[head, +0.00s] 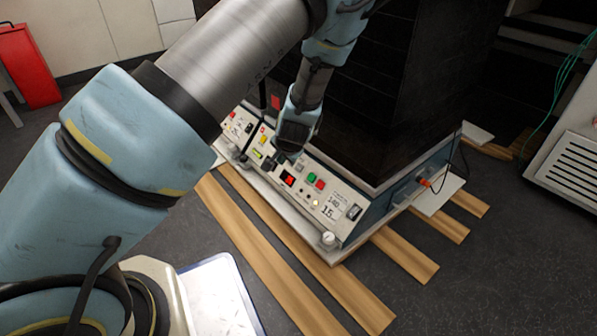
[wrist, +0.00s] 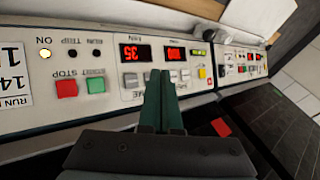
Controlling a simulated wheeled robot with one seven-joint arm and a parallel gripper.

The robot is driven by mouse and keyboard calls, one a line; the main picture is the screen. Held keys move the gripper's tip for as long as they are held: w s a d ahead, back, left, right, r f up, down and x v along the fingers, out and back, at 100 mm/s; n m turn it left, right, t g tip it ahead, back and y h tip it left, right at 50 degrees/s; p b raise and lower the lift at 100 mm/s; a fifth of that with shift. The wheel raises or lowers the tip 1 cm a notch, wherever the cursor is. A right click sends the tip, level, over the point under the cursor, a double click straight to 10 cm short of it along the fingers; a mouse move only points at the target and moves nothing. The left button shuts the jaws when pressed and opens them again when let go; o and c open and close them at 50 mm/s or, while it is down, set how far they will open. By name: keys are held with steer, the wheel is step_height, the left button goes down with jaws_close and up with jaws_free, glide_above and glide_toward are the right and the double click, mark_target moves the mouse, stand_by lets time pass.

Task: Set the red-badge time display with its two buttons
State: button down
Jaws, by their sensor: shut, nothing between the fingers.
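The red-badge unit's sloped control panel (head: 328,190) is in front of my gripper (head: 280,160). The red badge (head: 276,102) is on its dark front; it also shows in the wrist view (wrist: 221,127). In the wrist view the panel appears upside down. A lit red display (wrist: 135,53), seemingly 35, sits by a partly hidden label ending in "ME". A small button (wrist: 131,83) shows beside it; my fingers may hide another. My gripper (wrist: 160,78) is shut and empty, its tips over the panel between two displays. Contact cannot be told.
Another red display (wrist: 175,53), seemingly 100, has small buttons alongside. Red (wrist: 67,89) and green (wrist: 96,85) buttons sit at left, a yellow one (wrist: 202,73) at right. A second panel (wrist: 240,66) adjoins. Wooden slats (head: 405,255) lie under the unit.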

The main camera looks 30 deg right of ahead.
mark_target(299, 168)
steer(key=d+f, duration=0.1)
steer(key=d+f+b, duration=0.1)
steer(key=shift+w+d+f, duration=0.4)
steer(key=shift+d+f, duration=0.6)
steer(key=shift+d, duration=0.1)
stand_by(1.4)
steer(key=shift+d+f, duration=0.25)
steer(key=shift+d, duration=0.05)
steer(key=shift+w+d+f, duration=0.15)
steer(key=shift+d+f, duration=0.1)
steer(key=shift+d, duration=0.05)
stand_by(0.7)
steer(key=shift+r+p, duration=0.1)
steer(key=shift+p, duration=0.2)
steer(key=shift+a+r+p, duration=0.45)
steer(key=shift+a+p, duration=0.15)
steer(key=shift+p, duration=0.1)
steer(key=shift+r, duration=0.1)
